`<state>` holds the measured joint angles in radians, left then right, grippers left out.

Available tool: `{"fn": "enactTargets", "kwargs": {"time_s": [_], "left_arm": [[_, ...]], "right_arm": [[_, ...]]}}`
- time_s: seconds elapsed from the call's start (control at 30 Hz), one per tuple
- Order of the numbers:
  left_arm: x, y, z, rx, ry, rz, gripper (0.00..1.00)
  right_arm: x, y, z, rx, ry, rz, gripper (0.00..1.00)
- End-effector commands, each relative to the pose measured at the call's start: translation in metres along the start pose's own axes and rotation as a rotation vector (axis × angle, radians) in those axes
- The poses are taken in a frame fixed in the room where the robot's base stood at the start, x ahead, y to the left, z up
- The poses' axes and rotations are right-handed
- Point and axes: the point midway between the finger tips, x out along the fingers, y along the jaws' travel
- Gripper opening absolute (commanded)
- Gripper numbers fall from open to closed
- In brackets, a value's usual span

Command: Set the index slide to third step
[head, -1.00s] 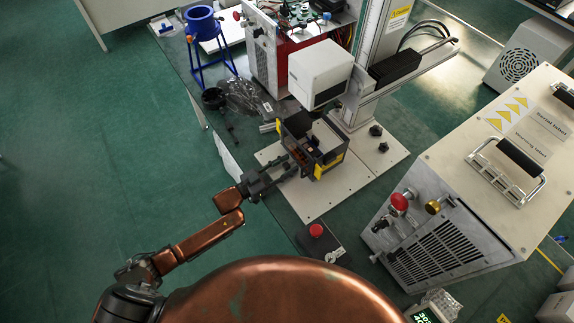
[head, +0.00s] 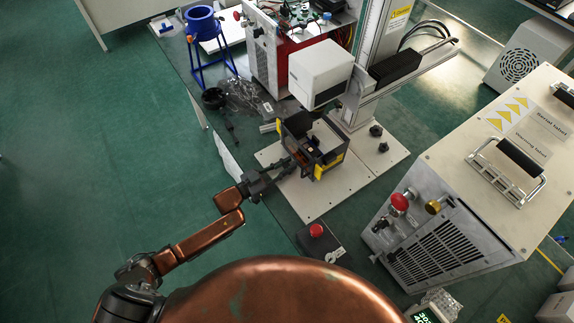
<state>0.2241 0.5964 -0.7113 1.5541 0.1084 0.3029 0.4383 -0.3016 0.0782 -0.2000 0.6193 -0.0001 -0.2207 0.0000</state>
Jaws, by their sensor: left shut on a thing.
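A black box-shaped fixture (head: 327,151) with yellow corner pieces stands on a pale base plate (head: 318,206), under a white boxy head. My left gripper (head: 290,164) reaches in from the left and its fingers are shut at the near left side of the fixture. The part between the fingertips is too small and covered to make out; it is where the index slide would be gripped. No step marks can be read from here. My right gripper is not in view.
A red-topped button box (head: 317,232) sits near the bench edge, in front of the plate. A large beige machine (head: 480,190) stands to the right. A blue stand (head: 207,45) and a clear bag (head: 247,97) lie behind left. The floor at left is clear.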

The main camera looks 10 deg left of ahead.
Motion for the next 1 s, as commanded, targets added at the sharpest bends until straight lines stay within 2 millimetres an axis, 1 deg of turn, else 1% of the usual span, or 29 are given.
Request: {"fn": "enactTargets", "kwargs": {"time_s": [0.17,0.27,0.4,0.43,0.67,0.7,0.93,1.0], "left_arm": [[0.000,-0.001,0.000,0.000,0.000,0.000,0.00],[0.000,-0.011,0.001,0.002,-0.002,-0.001,0.00],[0.000,-0.030,0.002,0.003,-0.001,-0.001,0.00],[0.000,-0.032,0.001,0.002,-0.001,-0.001,0.00],[-0.001,-0.033,0.000,0.000,-0.001,-0.002,0.00],[-0.001,-0.033,0.000,0.000,-0.001,-0.003,0.19],[0.000,-0.032,0.000,0.000,0.000,-0.001,0.35],[0.000,-0.032,0.000,0.000,0.000,-0.001,0.36]], "right_arm": [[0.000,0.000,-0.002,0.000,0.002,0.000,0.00],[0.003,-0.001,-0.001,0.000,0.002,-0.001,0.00],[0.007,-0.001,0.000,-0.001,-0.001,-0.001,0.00],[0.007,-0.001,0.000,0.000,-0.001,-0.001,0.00],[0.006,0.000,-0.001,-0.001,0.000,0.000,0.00],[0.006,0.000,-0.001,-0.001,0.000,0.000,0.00],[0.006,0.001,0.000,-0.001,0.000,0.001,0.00],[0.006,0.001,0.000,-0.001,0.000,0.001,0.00]]}}
